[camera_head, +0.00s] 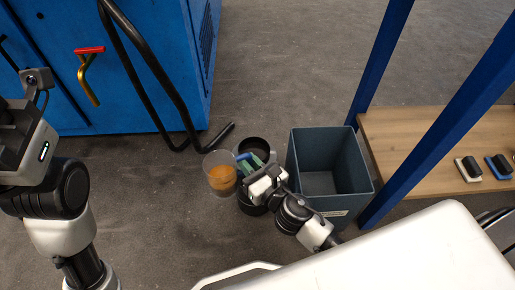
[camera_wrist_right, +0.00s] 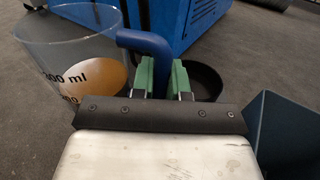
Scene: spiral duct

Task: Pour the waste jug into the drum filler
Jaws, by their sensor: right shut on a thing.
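The clear waste jug (camera_head: 220,178) holds orange liquid and looks roughly upright in the head view. It also shows large at the left of the right wrist view (camera_wrist_right: 45,45), with "300 ml" on its wall. My right gripper (camera_head: 257,162) is shut on the jug's blue handle (camera_wrist_right: 147,42), between green fingers. The drum filler seems to be the black round opening (camera_head: 254,146) just right of the jug, partly hidden by my gripper; its dark rim also shows behind the fingers (camera_wrist_right: 208,80). My left arm is at the left, its fingertips out of frame.
A grey open bin (camera_head: 346,150) stands close to the right of my right gripper. A blue cabinet (camera_head: 130,70) with a black hose (camera_head: 160,75) is behind left. A wooden shelf (camera_head: 420,135) with blue posts is at the right. Grey floor left of the jug is clear.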

